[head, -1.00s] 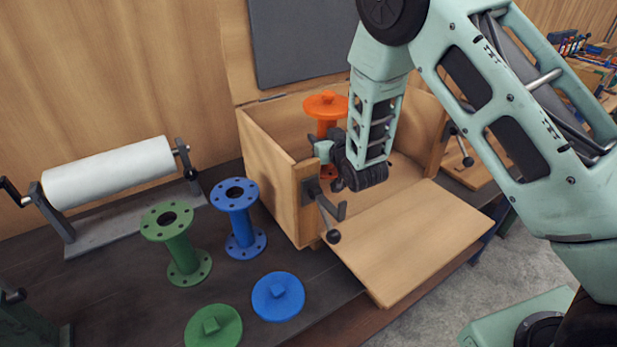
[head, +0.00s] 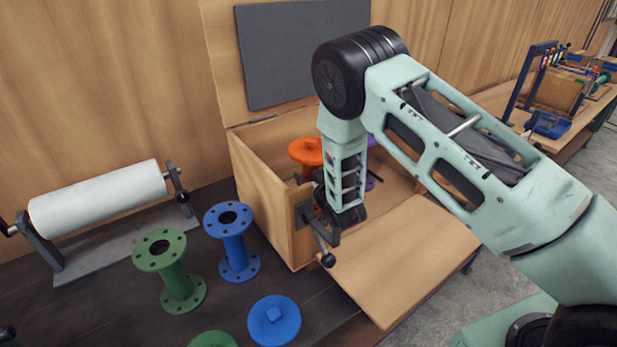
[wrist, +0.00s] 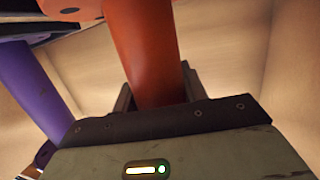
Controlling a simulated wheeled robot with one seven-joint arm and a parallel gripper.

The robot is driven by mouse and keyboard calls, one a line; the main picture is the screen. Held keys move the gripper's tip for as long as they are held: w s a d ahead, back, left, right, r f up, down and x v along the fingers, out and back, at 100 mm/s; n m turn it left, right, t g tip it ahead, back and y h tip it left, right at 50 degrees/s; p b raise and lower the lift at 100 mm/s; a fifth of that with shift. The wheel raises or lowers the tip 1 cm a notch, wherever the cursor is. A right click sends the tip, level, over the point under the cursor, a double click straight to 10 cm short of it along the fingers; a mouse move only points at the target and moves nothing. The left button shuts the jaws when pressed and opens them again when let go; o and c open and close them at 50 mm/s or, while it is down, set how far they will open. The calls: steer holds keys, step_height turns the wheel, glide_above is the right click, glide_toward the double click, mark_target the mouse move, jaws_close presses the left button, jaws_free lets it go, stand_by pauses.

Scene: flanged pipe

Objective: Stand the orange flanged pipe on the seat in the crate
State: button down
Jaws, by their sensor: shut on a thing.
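The orange flanged pipe (head: 306,151) is inside the wooden crate (head: 259,184), mostly hidden behind my arm. Its top flange shows in the head view, and it looks upright. In the wrist view its orange tube (wrist: 145,50) stands between the jaws of my gripper (wrist: 155,92), which is shut on it. In the head view my gripper is hidden behind my wrist inside the crate. A purple pipe (wrist: 38,75) stands beside the orange one in the wrist view. The seat is hidden, so I cannot tell whether the pipe's base touches it.
The crate's front flap (head: 405,262) is folded down, with a latch handle (head: 318,232) at its left. A blue flanged pipe (head: 234,243), a green flanged pipe (head: 176,275) and a blue disc (head: 274,320) are left of the crate. A white roll (head: 98,197) lies farther left.

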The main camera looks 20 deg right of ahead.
steer(key=shift+f, duration=0.45)
steer(key=shift+f, duration=0.15)
steer(key=c, duration=0.8)
jaws_free()
steer(key=shift+o, duration=0.2)
steer(key=b+v, duration=0.3)
steer(key=v, duration=0.9)
steer(key=shift+b, duration=0.4)
steer(key=shift+s, duration=0.1)
